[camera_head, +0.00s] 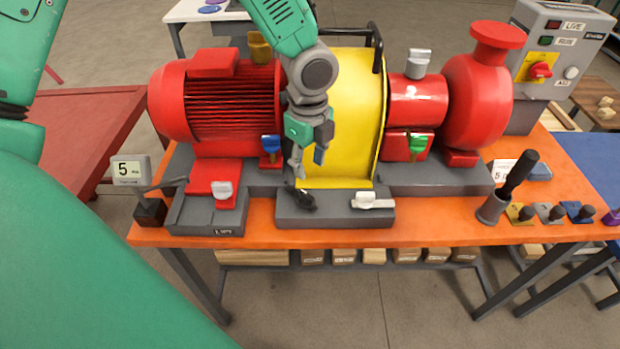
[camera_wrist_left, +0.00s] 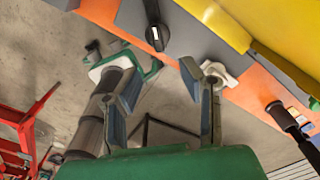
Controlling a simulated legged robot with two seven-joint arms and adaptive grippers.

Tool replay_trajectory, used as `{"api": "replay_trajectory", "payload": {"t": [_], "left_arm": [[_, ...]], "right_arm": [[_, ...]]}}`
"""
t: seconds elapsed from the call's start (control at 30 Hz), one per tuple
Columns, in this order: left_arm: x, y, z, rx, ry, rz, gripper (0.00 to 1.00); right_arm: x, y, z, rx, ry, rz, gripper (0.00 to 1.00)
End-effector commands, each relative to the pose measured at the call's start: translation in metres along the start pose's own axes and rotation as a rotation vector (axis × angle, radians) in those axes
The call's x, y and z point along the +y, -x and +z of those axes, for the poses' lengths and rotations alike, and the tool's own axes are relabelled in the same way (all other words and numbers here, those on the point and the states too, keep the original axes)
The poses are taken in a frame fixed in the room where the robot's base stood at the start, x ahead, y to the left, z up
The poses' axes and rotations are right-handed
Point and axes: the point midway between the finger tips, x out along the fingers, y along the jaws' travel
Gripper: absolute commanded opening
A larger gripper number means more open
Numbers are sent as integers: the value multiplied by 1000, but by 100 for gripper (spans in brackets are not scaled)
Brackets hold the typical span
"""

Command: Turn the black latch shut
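The black latch (camera_head: 303,200) sits on the front face of the grey base block under the yellow guard (camera_head: 340,150), its handle slanted in the head view. It also shows at the top of the left wrist view (camera_wrist_left: 156,36), with a small white mark on its round hub. My left gripper (camera_head: 308,166) hangs just above the black latch, its fingers apart and empty. The left wrist view shows the two open fingers (camera_wrist_left: 163,88) with the latch beyond them, not between them. No contact shows. My right gripper is not in view.
A white latch (camera_head: 373,201) is close to the right of the black one. The red motor (camera_head: 222,100) and red pump (camera_head: 478,95) flank the guard. A black-handled tool in a grey holder (camera_head: 493,207) and several coloured tags stand right on the orange table (camera_head: 430,235).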

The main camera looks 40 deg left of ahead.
Motion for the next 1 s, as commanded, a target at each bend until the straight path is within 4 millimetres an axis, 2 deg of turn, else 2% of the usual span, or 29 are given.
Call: {"api": "replay_trajectory", "payload": {"t": [0.17,0.43,0.47,0.53,0.57,0.67,0.73,0.9,1.0], "left_arm": [[0,15,0,0,-1,1,34],[0,17,0,0,-1,1,34],[0,17,0,0,-1,1,31],[1,16,1,-1,-11,-1,6],[2,15,3,-3,-27,-4,0],[10,11,14,-17,-163,-26,0],[20,6,25,-35,-336,-51,0],[55,-9,46,-96,-876,-116,0],[73,-17,49,-132,-1165,-148,0]], "right_arm": [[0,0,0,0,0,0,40],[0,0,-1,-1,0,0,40],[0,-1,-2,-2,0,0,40],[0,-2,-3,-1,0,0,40],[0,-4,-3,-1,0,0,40],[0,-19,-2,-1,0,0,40],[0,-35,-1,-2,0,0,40],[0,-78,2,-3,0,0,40],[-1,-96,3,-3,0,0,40]]}}
